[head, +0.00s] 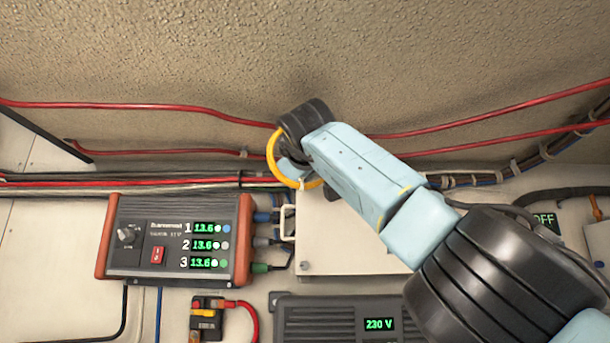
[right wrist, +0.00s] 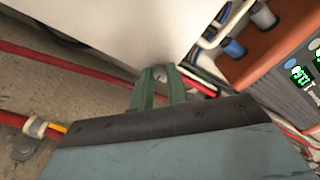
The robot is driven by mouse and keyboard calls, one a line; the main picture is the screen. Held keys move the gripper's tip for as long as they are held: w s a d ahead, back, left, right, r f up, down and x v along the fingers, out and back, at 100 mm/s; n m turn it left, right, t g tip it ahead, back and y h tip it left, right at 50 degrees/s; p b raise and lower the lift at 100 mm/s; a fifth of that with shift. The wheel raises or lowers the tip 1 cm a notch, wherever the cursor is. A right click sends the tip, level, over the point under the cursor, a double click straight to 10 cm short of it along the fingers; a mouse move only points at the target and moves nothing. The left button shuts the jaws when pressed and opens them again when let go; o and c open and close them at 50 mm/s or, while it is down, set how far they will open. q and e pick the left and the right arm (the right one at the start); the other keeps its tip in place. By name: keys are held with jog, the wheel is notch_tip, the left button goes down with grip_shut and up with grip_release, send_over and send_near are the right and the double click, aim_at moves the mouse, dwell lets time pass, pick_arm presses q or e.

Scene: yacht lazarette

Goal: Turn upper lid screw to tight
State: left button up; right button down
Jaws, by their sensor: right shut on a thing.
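The white box (head: 340,240) with the lid is fixed to the wall, right of the orange-ended charger. My right arm reaches across its top left part and hides the upper screw in the head view. In the right wrist view, my right gripper's green fingers (right wrist: 160,78) are close together at the edge of the white box (right wrist: 125,30). They are shut on a small grey round piece, the upper lid screw (right wrist: 160,72), mostly hidden between the tips. How far it is turned cannot be seen. My left gripper is in neither view.
The orange-ended charger (head: 175,238) with green readouts stands close left of the box, with plugs and a white handle between. Red cables (head: 130,106) run along the wall above. A grey unit (head: 330,320) reading 230 V sits below.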

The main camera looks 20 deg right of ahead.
jog(key=c, duration=1.4)
grip_release()
jog(key=shift+o, duration=0.2)
